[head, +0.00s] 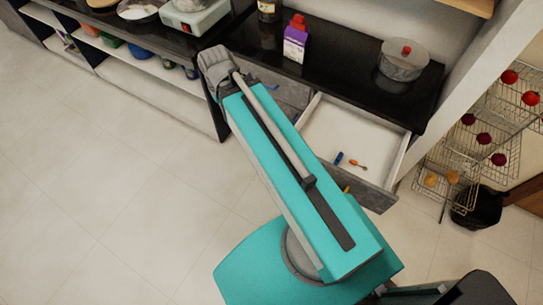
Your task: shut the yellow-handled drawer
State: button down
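An open drawer (335,125) is pulled out from under the black counter at the right. Its pale interior shows, with a small blue item (338,158) and a small orange item (358,164) lying inside. Its grey front panel (374,194) is partly hidden behind my teal arm. A small bit of yellow, apparently its handle (346,189), shows at the arm's edge. My arm crosses in front of the drawer's left part and ends in view at a grey joint by the counter's left corner. My gripper is not visible.
The black counter (330,62) holds a grey pot (403,60) and a purple carton (295,40). A closed grey drawer (290,90) with a blue mark adjoins the open one. A wire rack (480,130) and black bin (478,208) stand right. Floor at left is clear.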

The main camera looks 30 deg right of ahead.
aim_at(330, 127)
jog(key=u, duration=0.9)
jog(key=k, duration=0.75)
jog(key=z, duration=1.1)
